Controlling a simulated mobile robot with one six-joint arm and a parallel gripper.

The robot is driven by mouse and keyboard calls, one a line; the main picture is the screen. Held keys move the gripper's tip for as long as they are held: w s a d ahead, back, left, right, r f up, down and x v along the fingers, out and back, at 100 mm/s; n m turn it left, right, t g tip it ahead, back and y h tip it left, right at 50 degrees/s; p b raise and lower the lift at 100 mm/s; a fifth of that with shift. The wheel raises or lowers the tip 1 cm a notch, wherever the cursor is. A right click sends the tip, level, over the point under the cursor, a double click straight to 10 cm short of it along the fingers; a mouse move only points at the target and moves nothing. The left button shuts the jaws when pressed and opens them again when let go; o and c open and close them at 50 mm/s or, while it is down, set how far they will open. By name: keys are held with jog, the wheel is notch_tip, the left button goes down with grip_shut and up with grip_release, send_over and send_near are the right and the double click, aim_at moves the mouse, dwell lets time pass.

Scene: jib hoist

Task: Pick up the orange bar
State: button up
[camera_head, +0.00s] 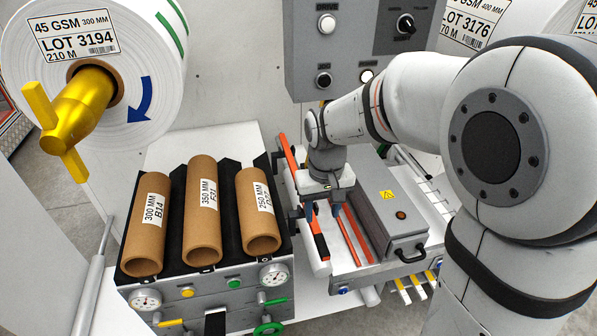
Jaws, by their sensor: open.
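The long orange bar (291,157) lies lengthwise just right of the cardboard cores, running from the back toward the front. Its near end (321,246) is orange with a dark section. My gripper (322,209) points down over the middle of the bar's length, with its blue-tipped fingers apart. The left finger overlaps the bar in this view. The gripper body hides part of the bar, and I cannot tell whether a finger touches it.
Three cardboard cores (203,215) lie in a black rack at left. A grey box (376,213) with a handle stands right of my gripper, beside thin red strips (357,232). A grey control box (352,35) hangs behind. A white roll (140,90) on a yellow shaft (78,110) is upper left.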

aim_at(319, 236)
jog(key=f, duration=0.4)
jog(key=f+p, duration=0.1)
jog(key=f, duration=0.2)
jog(key=shift+s+a+f, duration=0.1)
jog(key=shift+s+a, duration=0.05)
jog(key=shift+s, duration=0.2)
jog(key=shift+c, duration=0.2)
grip_shut()
